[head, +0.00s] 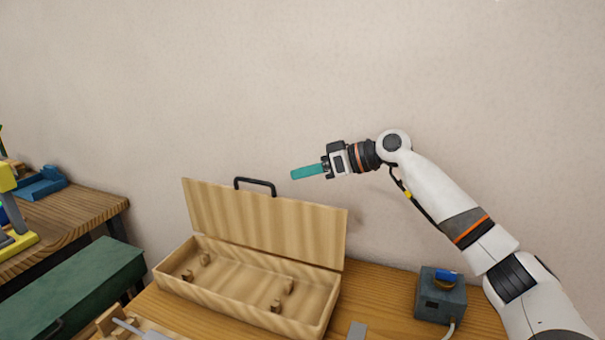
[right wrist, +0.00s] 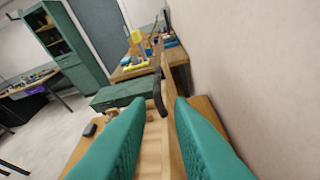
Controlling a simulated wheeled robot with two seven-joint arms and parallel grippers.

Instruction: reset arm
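My right gripper (head: 307,171) has teal fingers and is raised above the open wooden case, near the wall. In the right wrist view the two teal fingers (right wrist: 158,135) stand apart with nothing between them, so it is open and empty. The wooden case (head: 240,317) stands on the table with its lid up and a black handle (head: 255,186) on the lid's top edge. Small wooden rests sit inside the case, and no rods show in it. My left gripper is not in view.
A green case (head: 75,285) lies at left. A second table (head: 70,218) with a blue item (head: 42,183) is at far left. The air around the right arm is clear.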

